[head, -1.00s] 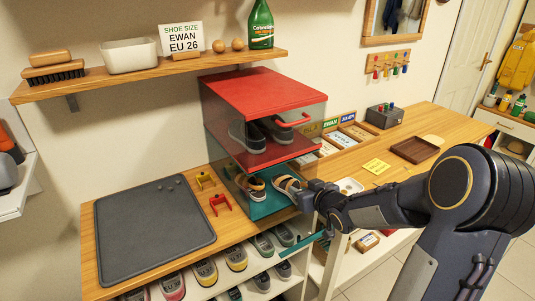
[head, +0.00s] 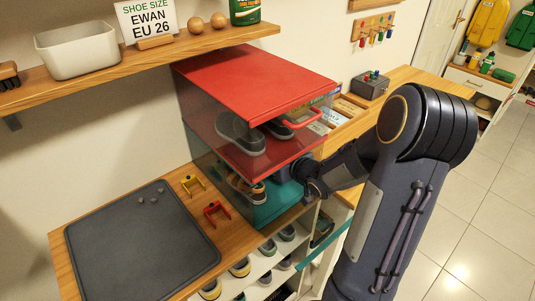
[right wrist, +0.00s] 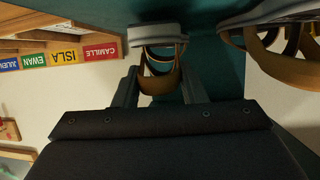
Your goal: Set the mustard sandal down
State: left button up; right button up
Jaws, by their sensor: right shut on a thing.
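The mustard sandal (right wrist: 160,75) is between the fingers of my right gripper (right wrist: 160,92) in the right wrist view, with straps toward the gripper and its pale sole by the teal surface. My right gripper (head: 298,180) is shut on it inside the lower, teal cubby (head: 275,210). I cannot tell whether the sole touches the floor. A matching sandal (right wrist: 282,55) stands beside it, apart. In the head view, a sandal (head: 257,192) shows in the cubby; my gripper and the red level hide much of the inside. My left gripper is not in view.
The red cubby (head: 250,80) above holds grey shoes (head: 240,135). A teal flap (head: 325,248) hangs open in front. A grey mat (head: 140,240) and yellow and red brackets (head: 215,212) lie left. Shoes fill the shelves below.

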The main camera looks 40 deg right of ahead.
jog(key=shift+s+f, duration=0.15)
jog(key=shift+f, duration=0.4)
jog(key=shift+s+a+r, duration=0.1)
jog(key=shift+s+r, duration=0.1)
jog(key=shift+r, duration=0.05)
jog(key=shift+s, duration=0.2)
jog(key=shift+f, duration=0.1)
jog(key=o, duration=0.7)
jog(key=shift+w+f, duration=0.1)
jog(key=shift+w, duration=0.05)
jog(key=shift+c, duration=0.2)
jog(key=o, duration=0.4)
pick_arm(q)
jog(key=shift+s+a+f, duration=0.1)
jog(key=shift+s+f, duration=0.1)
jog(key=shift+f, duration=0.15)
pick_arm(e)
jog(key=shift+o, duration=0.2)
